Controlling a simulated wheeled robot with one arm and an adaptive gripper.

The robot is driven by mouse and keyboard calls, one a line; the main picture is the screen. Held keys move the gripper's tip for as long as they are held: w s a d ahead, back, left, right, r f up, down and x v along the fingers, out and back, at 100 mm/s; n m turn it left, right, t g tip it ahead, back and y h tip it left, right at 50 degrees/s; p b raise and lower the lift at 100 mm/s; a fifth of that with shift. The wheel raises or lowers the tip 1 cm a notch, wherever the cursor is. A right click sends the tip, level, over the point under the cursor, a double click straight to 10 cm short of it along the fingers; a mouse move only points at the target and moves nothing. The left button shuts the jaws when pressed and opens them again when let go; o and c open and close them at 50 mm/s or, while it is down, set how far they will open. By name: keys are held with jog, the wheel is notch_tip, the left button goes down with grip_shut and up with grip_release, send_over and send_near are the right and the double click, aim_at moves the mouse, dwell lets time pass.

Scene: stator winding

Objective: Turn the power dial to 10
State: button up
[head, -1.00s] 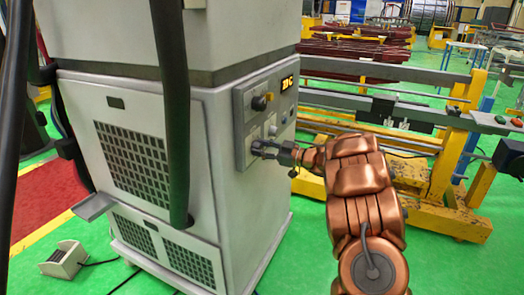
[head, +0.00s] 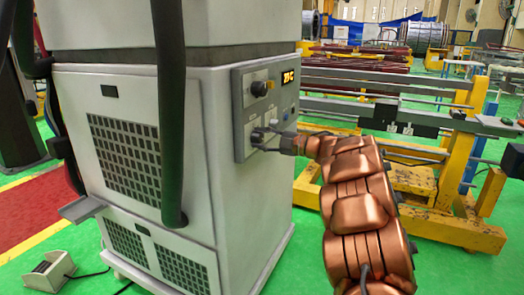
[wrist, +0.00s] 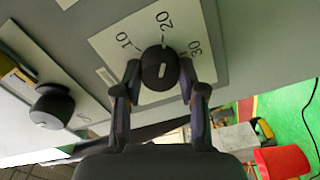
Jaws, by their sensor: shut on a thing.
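The power dial (wrist: 160,68) is a round black knob on a pale plate (wrist: 110,62) printed with 10, 20 and 30. A small light mark at its top edge seems to face the 20, but it is too small to be sure. My gripper (wrist: 160,82) is shut on the dial, one finger on each side. In the head view my gripper (head: 272,139) is at the lower plate of the cabinet's control panel, and it hides most of the dial there.
A second black knob (head: 259,88) sits higher on the panel, beside a lit orange display (head: 288,77). The grey cabinet (head: 180,90) fills the left. A thick black pipe (head: 172,120) hangs before it. Yellow-framed racks (head: 455,160) stand behind my arm.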

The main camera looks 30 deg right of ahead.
jog(key=n+b, duration=0.3)
jog(key=b, duration=0.1)
jog(key=shift+f+n+b, duration=0.3)
jog(key=shift+f+n, duration=0.1)
jog(key=n+b, duration=0.3)
jog(key=b, duration=0.1)
jog(key=shift+n+b, duration=0.3)
jog(key=shift+b, duration=0.05)
jog(key=n+b, duration=0.2)
jog(key=b, duration=0.1)
jog(key=n+b, duration=0.3)
jog(key=shift+d+r, duration=0.1)
jog(key=shift+r, duration=0.15)
jog(key=shift+n, duration=0.3)
jog(key=o, duration=1.1)
jog(key=shift+o, duration=0.2)
jog(key=v, duration=1.2)
